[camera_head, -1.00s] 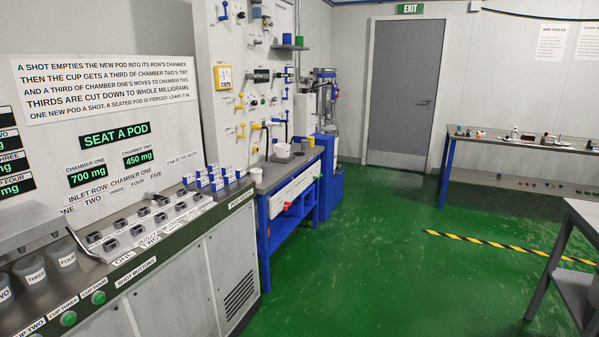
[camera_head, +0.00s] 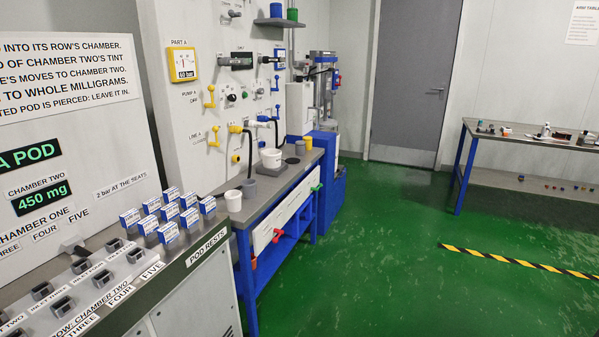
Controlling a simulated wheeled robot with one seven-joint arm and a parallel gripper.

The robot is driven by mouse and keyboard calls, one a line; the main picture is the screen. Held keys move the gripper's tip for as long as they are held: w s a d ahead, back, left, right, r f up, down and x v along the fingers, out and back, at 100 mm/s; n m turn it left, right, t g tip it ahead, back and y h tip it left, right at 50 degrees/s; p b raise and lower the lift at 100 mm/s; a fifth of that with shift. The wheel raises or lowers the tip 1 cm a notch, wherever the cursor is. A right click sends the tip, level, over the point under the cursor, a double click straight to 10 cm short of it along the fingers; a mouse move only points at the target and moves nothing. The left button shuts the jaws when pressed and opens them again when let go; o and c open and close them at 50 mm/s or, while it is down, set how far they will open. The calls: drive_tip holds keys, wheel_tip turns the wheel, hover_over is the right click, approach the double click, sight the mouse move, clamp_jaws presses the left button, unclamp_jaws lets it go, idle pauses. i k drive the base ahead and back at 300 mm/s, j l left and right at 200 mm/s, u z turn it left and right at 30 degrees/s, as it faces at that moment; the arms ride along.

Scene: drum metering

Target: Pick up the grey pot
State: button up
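A small grey pot (camera_head: 249,189) stands upright on the near part of the blue-legged bench (camera_head: 278,186), just behind a white pot (camera_head: 233,200). I cannot tell from the picture which grey one the task means. My gripper is not in view.
Blue-and-white pod boxes (camera_head: 168,232) stand on the console's corner at the bench's near end. Yellow valve handles (camera_head: 214,136) and a hose stick out from the wall panel over the bench. Green floor to the right is open, with a striped line (camera_head: 520,262) and a side table (camera_head: 530,143).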

sight(300, 145)
drive_tip(key=i, duration=2.05)
drive_tip(key=i+l, duration=0.1)
drive_tip(key=i, duration=1.9)
drive_tip(key=i+u, duration=0.4)
drive_tip(key=i, duration=0.05)
